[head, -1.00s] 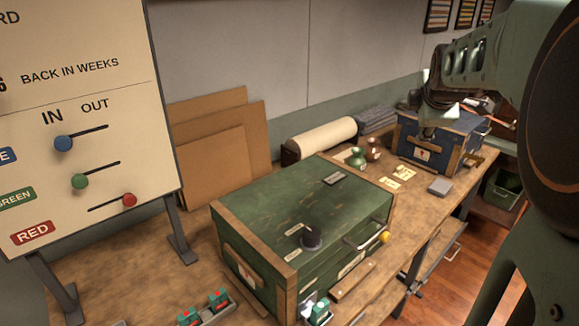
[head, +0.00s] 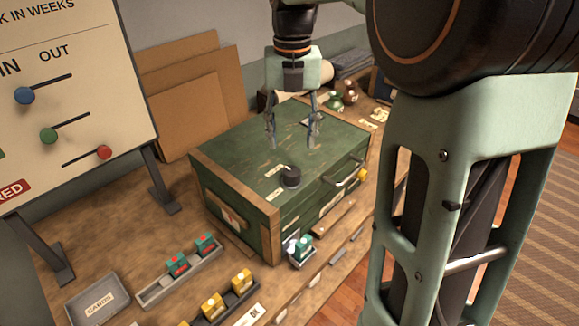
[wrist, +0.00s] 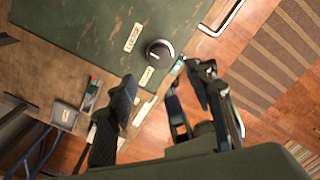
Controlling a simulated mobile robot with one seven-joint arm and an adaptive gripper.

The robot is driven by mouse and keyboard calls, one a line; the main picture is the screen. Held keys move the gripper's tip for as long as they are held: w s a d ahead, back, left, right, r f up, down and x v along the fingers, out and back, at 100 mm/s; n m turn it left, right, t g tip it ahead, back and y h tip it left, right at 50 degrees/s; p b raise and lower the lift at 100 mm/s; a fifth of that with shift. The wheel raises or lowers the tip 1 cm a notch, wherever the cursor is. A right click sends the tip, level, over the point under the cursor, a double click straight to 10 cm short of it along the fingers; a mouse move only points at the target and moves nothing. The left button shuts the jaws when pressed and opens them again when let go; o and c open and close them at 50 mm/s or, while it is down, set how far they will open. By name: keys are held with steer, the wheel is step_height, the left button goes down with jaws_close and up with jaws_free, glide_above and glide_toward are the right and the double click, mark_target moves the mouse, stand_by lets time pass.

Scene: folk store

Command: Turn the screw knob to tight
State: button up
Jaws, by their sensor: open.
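The black screw knob (head: 290,177) stands on the top of the green wooden box (head: 240,150), near its front edge, with a paper label on either side of it. In the wrist view the round knob (wrist: 160,52) shows a light pointer mark, and the labels beside it are too small to read surely. My gripper (head: 293,140) is open and empty, pointing down above the box top, behind the knob and apart from it. In the wrist view its fingers (wrist: 165,92) are spread below the knob in the picture.
A board with coloured sliders (head: 75,100) stands at the left. Trays with small teal and yellow blocks (head: 180,275) lie in front of the box, near a grey cards tray (head: 97,300). Cardboard sheets (head: 185,100) lean behind.

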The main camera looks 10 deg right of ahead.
mark_target(292, 170)
step_height(292, 170, down, 9)
steer(key=shift+f, duration=0.1)
steer(key=shift+c, duration=0.3)
steer(key=c, duration=1.1)
